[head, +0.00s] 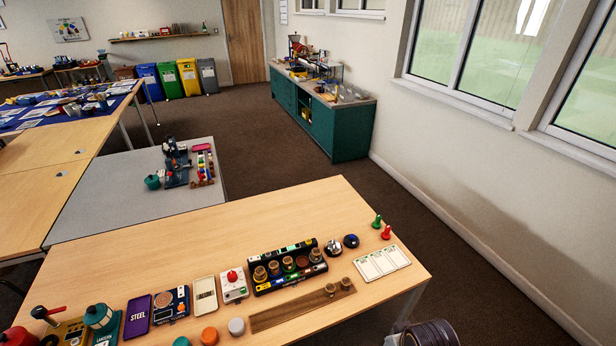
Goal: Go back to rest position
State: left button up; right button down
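Neither gripper shows in the head view. A dark ribbed rounded part at the bottom right edge looks like a piece of my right arm, cut off by the frame; no fingers are visible on it. The wooden table (200,250) in front of me carries a black rack (287,267) with several round pieces. A wooden strip (275,316) with two small knobs lies before it. A white card (382,263) lies at the right end, near a red pawn (386,232) and a green pawn (376,221).
A purple STEEL box (137,317), a dark scale (170,305) and other devices crowd the table's front left. A grey table (120,205) adjoins behind. A teal cabinet (340,130) stands by the windowed wall. Brown floor (270,160) lies open between.

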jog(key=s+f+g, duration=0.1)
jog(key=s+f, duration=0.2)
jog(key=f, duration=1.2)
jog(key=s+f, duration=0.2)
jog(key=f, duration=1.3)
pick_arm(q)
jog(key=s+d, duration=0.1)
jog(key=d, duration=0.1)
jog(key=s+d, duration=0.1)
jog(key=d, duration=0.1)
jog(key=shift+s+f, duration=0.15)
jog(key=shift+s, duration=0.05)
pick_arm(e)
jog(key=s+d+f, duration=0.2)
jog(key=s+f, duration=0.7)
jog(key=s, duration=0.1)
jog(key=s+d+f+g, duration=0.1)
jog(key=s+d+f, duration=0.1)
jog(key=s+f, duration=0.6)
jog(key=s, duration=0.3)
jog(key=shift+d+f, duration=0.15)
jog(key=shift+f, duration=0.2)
